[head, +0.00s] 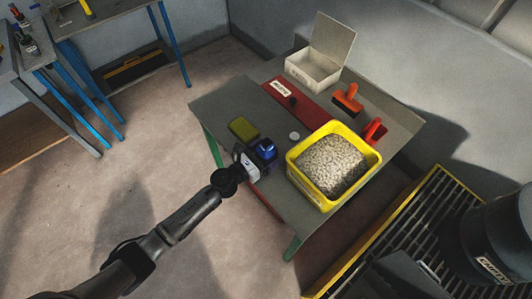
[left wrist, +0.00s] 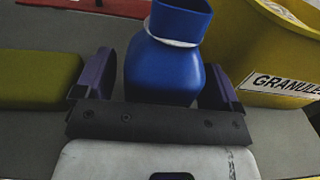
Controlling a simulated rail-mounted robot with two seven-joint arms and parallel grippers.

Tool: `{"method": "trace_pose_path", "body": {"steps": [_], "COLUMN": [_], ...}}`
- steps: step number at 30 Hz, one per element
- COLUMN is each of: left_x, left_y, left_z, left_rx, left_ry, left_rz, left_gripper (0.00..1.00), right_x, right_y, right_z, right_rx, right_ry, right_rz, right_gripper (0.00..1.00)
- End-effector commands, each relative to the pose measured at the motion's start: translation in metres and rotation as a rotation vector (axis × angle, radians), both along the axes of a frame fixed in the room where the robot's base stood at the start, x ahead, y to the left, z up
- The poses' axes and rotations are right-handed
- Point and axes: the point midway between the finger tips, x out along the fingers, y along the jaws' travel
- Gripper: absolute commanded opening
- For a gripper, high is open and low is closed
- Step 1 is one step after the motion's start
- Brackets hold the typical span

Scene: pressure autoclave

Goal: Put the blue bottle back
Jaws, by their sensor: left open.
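The blue bottle (head: 265,149) stands upright near the left edge of the grey table, left of a yellow tub. It also shows in the left wrist view (left wrist: 168,62), with a pale ring around its neck. My left gripper (head: 257,154) is at the bottle. In the left wrist view its two dark fingers (left wrist: 160,82) are open, one on each side of the bottle, with a visible gap at least on the right. The bottle's base is hidden behind the gripper's palm. My right gripper is in neither view.
The yellow tub of granules (head: 292,168) stands close right of the bottle. An olive block (head: 243,129) lies just left. A red mat (head: 312,107), open white box (head: 309,71) and orange tools (head: 347,100) lie farther back. A yellow-edged grate (head: 385,228) is at front right.

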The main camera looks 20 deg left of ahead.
Motion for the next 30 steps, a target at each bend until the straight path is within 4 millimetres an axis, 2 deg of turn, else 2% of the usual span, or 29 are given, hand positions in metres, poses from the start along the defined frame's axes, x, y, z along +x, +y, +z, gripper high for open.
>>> {"method": "trace_pose_path", "body": {"steps": [2,3,18,24,30], "left_x": [0.000,-0.006,-0.084,-0.100,-0.105], "left_y": [0.000,0.004,0.046,0.056,0.059], "left_z": [0.007,0.002,0.002,0.003,0.003], "left_rx": [-0.001,0.000,0.000,-0.001,0.000], "left_ry": [0.000,0.002,0.001,0.000,0.000], "left_rz": [0.000,0.000,0.000,0.000,0.000], "left_gripper": [0.89,0.89,0.89,0.89,0.89], "right_x": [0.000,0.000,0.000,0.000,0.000], "right_y": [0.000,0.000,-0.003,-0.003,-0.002], "right_z": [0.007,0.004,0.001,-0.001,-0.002], "right_rx": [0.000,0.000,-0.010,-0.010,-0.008], "right_ry": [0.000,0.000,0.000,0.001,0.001], "right_rz": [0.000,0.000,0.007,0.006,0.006], "right_gripper": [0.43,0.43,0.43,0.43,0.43]}}
